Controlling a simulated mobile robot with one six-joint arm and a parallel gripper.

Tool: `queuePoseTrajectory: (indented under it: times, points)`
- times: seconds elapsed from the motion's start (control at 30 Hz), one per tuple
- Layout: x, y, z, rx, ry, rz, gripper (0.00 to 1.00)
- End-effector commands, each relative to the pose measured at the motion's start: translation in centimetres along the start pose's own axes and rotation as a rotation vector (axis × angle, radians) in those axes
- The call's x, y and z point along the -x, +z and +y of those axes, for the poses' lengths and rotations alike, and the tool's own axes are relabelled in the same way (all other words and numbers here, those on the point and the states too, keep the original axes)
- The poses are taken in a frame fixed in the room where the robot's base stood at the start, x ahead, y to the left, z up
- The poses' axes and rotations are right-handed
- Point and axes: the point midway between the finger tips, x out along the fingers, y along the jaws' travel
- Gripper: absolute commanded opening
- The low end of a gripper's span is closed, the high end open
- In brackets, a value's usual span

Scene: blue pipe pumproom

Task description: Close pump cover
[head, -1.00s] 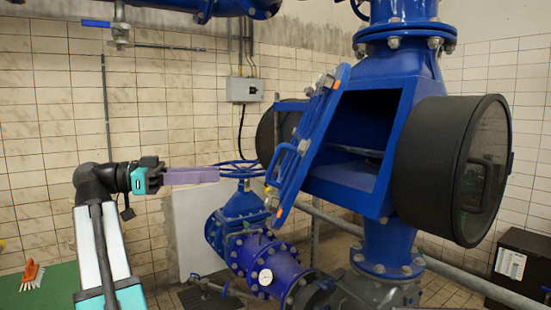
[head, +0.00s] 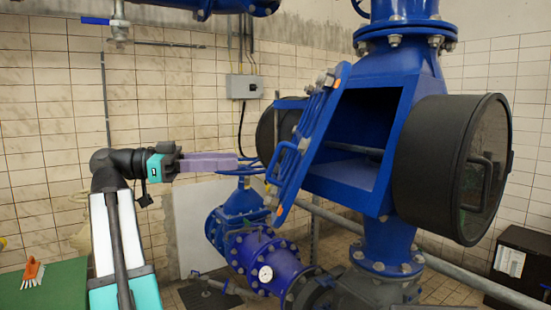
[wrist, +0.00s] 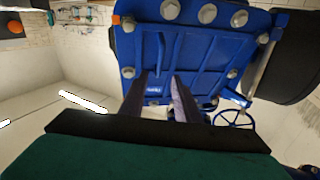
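The blue pump cover (head: 312,135) stands swung open and tilted at the left side of the blue pump housing (head: 345,179), whose square opening is dark inside. A blue handle (head: 281,163) is on the cover's outer face. My gripper (head: 237,162), with purple fingers, is left of the cover and level with the handle. In the wrist view, the bolted outer face of the cover (wrist: 190,62) fills the upper middle, beyond my gripper (wrist: 162,76). The two fingers are apart with nothing between them. Whether a fingertip touches the cover is unclear.
A blue handwheel (head: 243,168) and valve (head: 238,207) stand below and behind my gripper. A black round port (head: 440,160) sticks out right of the housing. A grey wall box (head: 244,87) is behind. The space left of the cover is mostly free.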

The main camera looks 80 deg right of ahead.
Motion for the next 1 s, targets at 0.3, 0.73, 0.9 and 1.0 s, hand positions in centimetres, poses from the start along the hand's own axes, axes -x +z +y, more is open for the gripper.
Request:
queuePoseTrajectory:
  times: [0.3, 0.73, 0.9, 1.0]
  points:
    - [-4.2, 0.0, 0.1, 0.0, 0.002, 0.0, 0.29]
    - [-9.4, 0.0, 0.1, 0.001, 0.003, 0.0, 0.29]
    - [-10.8, 0.0, 0.1, 0.001, 0.001, 0.0, 0.29]
    - [-11.2, 0.0, 0.1, 0.001, 0.002, 0.0, 0.29]
